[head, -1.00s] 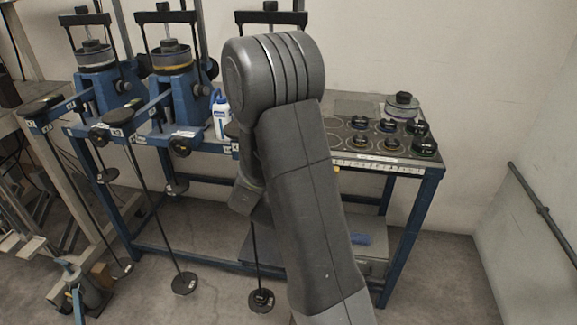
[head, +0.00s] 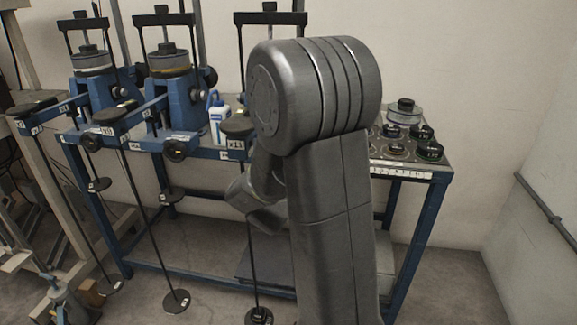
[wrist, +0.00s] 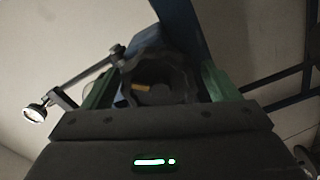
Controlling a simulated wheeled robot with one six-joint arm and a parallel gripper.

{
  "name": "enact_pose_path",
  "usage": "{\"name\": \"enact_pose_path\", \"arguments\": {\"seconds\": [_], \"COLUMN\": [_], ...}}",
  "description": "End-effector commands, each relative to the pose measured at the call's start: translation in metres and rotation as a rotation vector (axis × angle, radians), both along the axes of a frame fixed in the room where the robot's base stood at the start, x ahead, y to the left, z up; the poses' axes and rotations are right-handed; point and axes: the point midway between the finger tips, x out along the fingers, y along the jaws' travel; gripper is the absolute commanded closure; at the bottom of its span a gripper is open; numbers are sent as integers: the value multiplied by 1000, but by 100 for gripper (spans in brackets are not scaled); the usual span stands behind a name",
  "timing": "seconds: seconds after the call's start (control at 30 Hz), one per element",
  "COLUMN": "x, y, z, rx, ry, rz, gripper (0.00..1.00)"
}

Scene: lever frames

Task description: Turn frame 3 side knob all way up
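Frame 3 (head: 270,18) is the rightmost lever frame on the blue bench; its black top crossbar, a post and a round black lever end (head: 237,126) show, while my arm covers its body. Its side knob is hidden in the head view. In the wrist view a dark lobed knob (wrist: 160,82) fills the space between the two greenish fingers of my gripper (wrist: 160,90). The fingers stand one on each side of the knob, apart from each other. Narrow gaps seem to show beside it; contact is not clear. A blue frame part (wrist: 182,25) rises behind the knob.
Two similar frames with side knobs (head: 175,151) stand to the left. A white bottle (head: 218,120) stands beside frame 3. Weights (head: 430,151) sit on the bench's right end. A hanging rod with a weight (head: 258,316) is beside my arm. Floor at right is clear.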

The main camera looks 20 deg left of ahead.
Motion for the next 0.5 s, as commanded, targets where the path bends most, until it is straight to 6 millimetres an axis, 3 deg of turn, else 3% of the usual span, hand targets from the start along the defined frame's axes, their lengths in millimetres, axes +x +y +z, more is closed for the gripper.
{"name": "enact_pose_path", "arguments": {"seconds": [0.27,0.5], "x": [-6,-34], "y": [-1,-7], "z": [1,1], "rx": [-3,-6], "ry": [1,1], "rz": [2,4], "gripper": [18,18]}}
